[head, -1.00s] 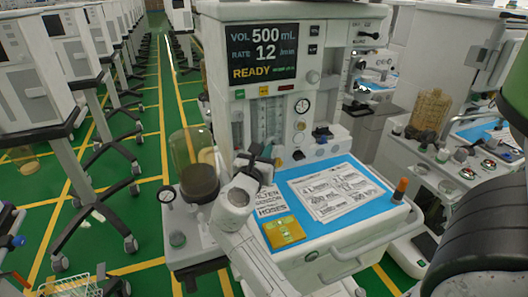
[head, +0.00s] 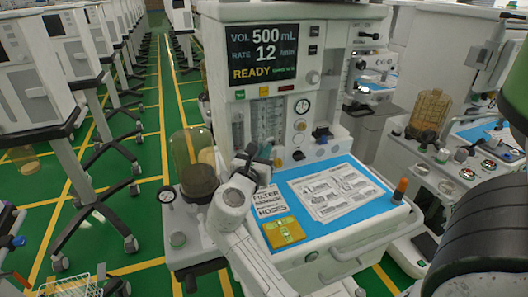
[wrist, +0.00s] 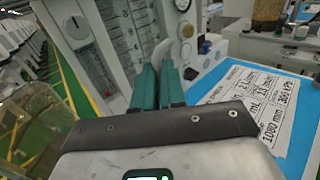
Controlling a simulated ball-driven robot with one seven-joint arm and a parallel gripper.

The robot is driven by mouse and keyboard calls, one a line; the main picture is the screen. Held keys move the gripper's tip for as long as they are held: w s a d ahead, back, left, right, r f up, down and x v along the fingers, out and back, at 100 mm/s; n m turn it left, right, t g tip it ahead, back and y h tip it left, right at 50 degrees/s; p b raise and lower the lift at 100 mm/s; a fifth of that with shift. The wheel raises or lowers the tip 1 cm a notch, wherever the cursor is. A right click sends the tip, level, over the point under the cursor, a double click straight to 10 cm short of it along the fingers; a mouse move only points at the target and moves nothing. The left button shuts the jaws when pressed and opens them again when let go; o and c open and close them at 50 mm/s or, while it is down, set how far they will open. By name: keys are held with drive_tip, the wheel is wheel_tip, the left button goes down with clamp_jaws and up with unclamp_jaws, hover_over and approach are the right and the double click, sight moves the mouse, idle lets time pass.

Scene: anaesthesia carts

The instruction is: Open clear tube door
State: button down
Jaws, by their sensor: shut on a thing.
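The clear tube door (head: 266,118) is on the front of the white anaesthesia machine, below its screen, with upright tubes showing behind it. In the wrist view the clear panel (wrist: 112,32) stands upper left of the fingers. My gripper (head: 262,156) is at the lower edge of this tube section, above the blue work surface. In the wrist view its teal fingers (wrist: 158,84) are close together on a pale, rounded piece (wrist: 166,52), which looks like the door's handle. The fingers hide much of it. I cannot tell how far the door stands open.
A clear dome over dark bellows (head: 194,160) stands left of my arm. The blue work surface (head: 345,217) holds printed sheets, a yellow packet (head: 284,232) and an orange-capped bottle (head: 400,190). More carts stand at both sides.

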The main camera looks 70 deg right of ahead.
drive_tip(key=w+a+m+g+y+p, duration=0.1)
drive_tip(key=w+g+p, duration=0.4)
drive_tip(key=w, duration=0.5)
drive_tip(key=shift+a+m+g, duration=0.4)
drive_tip(key=shift+a+m, duration=0.2)
drive_tip(key=shift+m, duration=0.8)
drive_tip(key=c, duration=1.3)
unclamp_jaws()
drive_tip(key=shift+d, duration=0.1)
drive_tip(key=shift+o, duration=0.5)
